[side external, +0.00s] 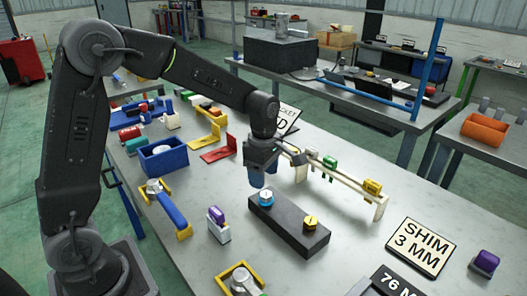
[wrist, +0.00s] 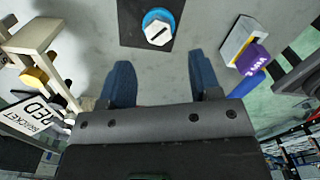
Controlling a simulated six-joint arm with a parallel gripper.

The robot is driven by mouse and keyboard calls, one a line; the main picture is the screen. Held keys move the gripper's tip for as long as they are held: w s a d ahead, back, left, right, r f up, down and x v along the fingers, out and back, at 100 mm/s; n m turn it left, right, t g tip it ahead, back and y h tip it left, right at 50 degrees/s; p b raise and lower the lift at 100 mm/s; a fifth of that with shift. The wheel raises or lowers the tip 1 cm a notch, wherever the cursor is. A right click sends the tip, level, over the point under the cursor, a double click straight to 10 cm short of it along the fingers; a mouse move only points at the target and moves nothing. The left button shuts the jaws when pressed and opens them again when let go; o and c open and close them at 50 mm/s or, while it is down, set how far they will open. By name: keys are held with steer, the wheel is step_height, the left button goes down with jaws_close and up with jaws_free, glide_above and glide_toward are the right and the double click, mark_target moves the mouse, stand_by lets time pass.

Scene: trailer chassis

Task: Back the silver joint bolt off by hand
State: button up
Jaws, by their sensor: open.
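The silver bolt (wrist: 158,33) has a slotted head and sits in a blue collar on a dark block; in the side external view it (side external: 266,194) stands near the block's far left end. A brass-coloured bolt (side external: 310,222) sits towards the block's other end. The dark block (side external: 289,224) lies on the grey bench. My gripper (side external: 258,182) points down just behind the block's far end. In the wrist view its two blue fingers (wrist: 162,72) are apart with bare bench between them, and the bolt is ahead of the fingertips, not between them.
A cream rail (side external: 345,188) with coloured clips stands to the right of my gripper. A purple-topped block (side external: 217,218) stands left of the dark block. A blue bin (side external: 163,158) is farther left.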

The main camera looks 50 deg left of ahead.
mark_target(263, 193)
step_height(263, 193, up, 8)
steer(key=shift+f, duration=0.25)
